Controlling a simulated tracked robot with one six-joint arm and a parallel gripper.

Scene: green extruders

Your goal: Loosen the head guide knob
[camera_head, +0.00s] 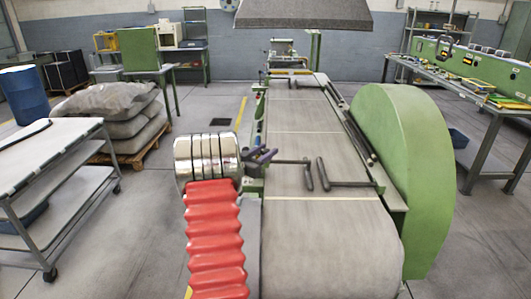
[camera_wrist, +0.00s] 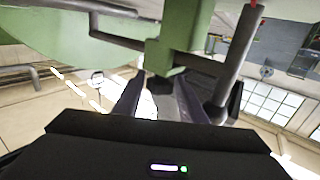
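A small dark knob (camera_wrist: 159,86) shows in the wrist view below a green bracket (camera_wrist: 180,40) of the machine. My gripper (camera_wrist: 158,80) has its two purple-grey fingers spread, one on each side of the knob. I see no clear contact between fingers and knob. In the head view my gripper (camera_head: 262,156) is at the left edge of the conveyor, beside the green mount of the guide rods. The knob is hidden there behind my gripper.
Guide rods with dark handles (camera_head: 323,174) stand over the grey conveyor belt (camera_head: 320,230). A rod (camera_wrist: 238,50) runs close to the right of my gripper in the wrist view. A large green cover (camera_head: 405,170) lines the belt's right side. A cart (camera_head: 60,155) stands left.

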